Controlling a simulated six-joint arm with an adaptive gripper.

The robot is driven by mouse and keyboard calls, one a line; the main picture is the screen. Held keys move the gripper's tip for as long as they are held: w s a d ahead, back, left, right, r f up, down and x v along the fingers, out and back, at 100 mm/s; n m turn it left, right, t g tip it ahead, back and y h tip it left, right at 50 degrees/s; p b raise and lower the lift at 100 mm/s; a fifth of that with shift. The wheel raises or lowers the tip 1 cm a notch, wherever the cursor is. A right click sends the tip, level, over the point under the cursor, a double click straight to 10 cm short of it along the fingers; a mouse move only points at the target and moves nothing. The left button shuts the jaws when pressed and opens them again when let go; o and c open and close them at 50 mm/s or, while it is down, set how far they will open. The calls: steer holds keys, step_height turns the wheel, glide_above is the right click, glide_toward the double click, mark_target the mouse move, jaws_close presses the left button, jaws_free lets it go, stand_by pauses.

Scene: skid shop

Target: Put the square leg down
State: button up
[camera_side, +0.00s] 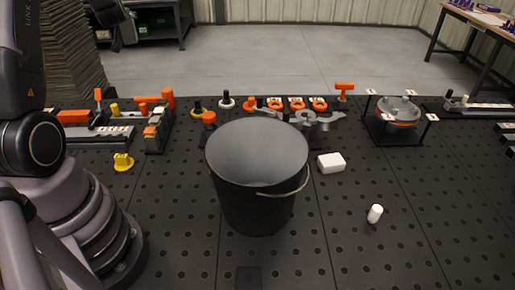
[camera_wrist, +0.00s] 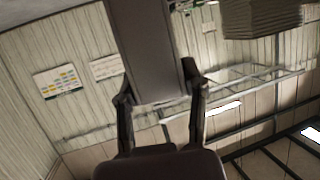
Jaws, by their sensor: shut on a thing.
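In the wrist view, my gripper (camera_wrist: 157,85) is shut on a long, flat-sided grey-brown bar, which I take as the square leg (camera_wrist: 150,42). The leg lies between both fingers and runs out past the top edge, so its far end is hidden. Wall panels and lights lie behind it, and no table surface shows near it in that view. The side view does not clearly show the leg. The gripper's fingers are not clear there either.
A large black bucket (camera_side: 232,195) stands on the dark perforated table (camera_side: 340,250). A white block (camera_side: 331,163) and a small white cylinder (camera_side: 375,214) are to its right. Orange-and-black fixtures (camera_side: 75,117) and a round fixture (camera_side: 398,112) line the back. The front right is mostly clear.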

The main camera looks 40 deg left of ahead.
steer(key=s+a+n+g+y, duration=0.1)
steer(key=s+a+n+g, duration=0.1)
steer(key=s+a, duration=0.35)
step_height(320, 180, down, 26)
steer(key=shift+d, duration=0.3)
steer(key=shift+f, duration=0.35)
steer(key=o, duration=1.2)
steer(key=shift+f, duration=0.1)
